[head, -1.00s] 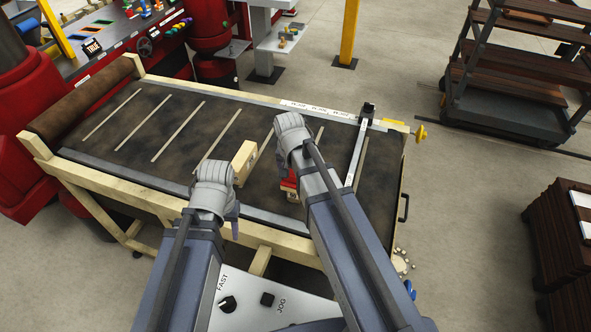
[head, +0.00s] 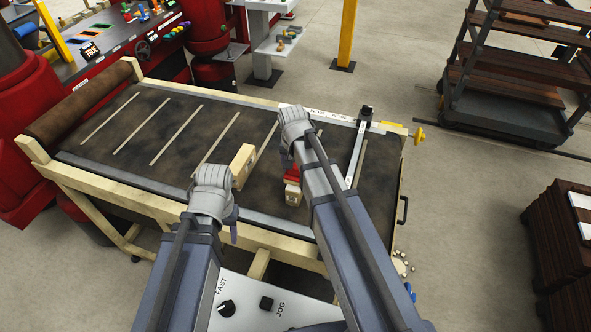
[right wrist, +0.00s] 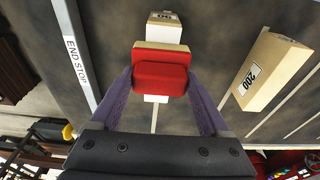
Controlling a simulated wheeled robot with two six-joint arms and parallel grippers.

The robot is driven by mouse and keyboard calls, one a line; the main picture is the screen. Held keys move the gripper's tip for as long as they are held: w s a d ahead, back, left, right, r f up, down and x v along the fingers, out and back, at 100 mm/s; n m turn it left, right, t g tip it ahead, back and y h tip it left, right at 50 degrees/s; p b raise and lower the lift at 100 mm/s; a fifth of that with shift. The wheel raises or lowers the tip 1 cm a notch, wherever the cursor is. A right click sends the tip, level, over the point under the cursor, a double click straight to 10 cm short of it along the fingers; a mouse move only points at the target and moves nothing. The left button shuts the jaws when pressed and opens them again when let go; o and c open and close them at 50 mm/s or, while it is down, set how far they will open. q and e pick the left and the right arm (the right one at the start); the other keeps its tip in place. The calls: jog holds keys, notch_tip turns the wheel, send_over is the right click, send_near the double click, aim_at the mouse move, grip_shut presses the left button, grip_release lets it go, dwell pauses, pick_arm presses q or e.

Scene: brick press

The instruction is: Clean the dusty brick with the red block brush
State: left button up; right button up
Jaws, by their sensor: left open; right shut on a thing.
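The red block brush (head: 291,172), with a tan layer along one side, is between the purple fingers of my right gripper (right wrist: 160,80), shut on it. The brush (right wrist: 160,76) is over a pale brick (head: 292,194) on the dark belt. In the right wrist view the brick (right wrist: 164,29) shows beyond the brush with a small label, and a white part shows on the near side. Whether they touch, and any dust, I cannot tell. My left gripper (head: 234,222) is open and empty at the table's front edge, its fingers mostly hidden by the hand.
A tan block marked 200 (right wrist: 265,70) stands left of the brush in the head view (head: 243,166). The end stop bar (head: 357,150) crosses the belt to the right. Pale strips line the belt (head: 110,165); its left part is free.

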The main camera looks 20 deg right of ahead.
jog(key=shift+w+d, duration=0.6)
jog(key=shift+w, duration=0.3)
jog(key=shift+w, duration=0.1)
jog(key=shift+w+d, duration=0.45)
jog(key=shift+w, duration=0.2)
jog(key=shift+w+d, duration=0.45)
jog(key=shift+w, duration=0.15)
jog(key=shift+w, duration=0.1)
jog(key=shift+w+d, duration=0.9)
jog(key=shift+w, duration=0.3)
jog(key=shift+r+p, duration=0.5)
jog(key=shift+p, duration=0.05)
notch_tip(320, 180, up, 5)
jog(key=p, duration=0.5)
